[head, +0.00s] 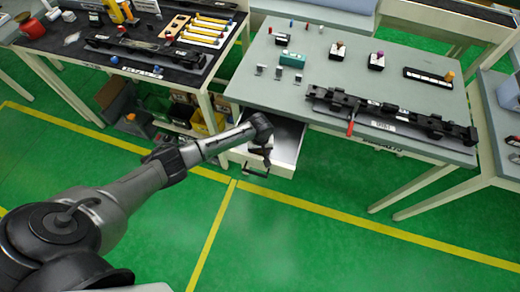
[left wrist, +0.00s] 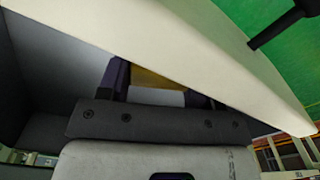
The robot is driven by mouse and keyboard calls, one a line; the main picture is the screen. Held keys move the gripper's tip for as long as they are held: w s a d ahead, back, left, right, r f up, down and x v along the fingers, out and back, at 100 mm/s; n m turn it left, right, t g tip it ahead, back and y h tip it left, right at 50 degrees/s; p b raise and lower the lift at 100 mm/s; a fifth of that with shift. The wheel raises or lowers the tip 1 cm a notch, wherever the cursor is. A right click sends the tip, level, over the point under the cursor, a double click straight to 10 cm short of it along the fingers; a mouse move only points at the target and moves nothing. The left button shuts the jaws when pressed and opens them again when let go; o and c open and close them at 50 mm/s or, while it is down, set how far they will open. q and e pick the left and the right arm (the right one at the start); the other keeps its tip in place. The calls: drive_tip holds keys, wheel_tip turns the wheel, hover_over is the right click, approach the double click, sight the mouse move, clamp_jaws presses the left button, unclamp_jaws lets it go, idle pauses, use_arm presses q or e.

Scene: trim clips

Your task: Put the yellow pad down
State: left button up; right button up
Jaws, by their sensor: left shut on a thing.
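My left gripper (head: 264,158) reaches down into the open drawer (head: 284,168) under the grey table. In the left wrist view its dark fingers (left wrist: 160,82) are shut on the yellow pad (left wrist: 150,78), inside the drawer behind the pale drawer front (left wrist: 190,55). Only a small yellow part of the pad shows between the fingers; the rest is hidden by the drawer front and gripper. I cannot tell whether the pad touches the drawer floor. The pad cannot be made out in the head view. My right gripper is in neither view.
The grey table (head: 320,80) above the drawer carries a long black trim bar (head: 390,115), a teal block (head: 292,60) and small pieces. The drawer's dark handle (head: 256,171) sticks out in front. A dark bench (head: 130,45) stands at left. The green floor ahead is clear.

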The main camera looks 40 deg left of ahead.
use_arm(q)
drive_tip(key=shift+f, duration=0.1)
drive_tip(key=o, duration=1)
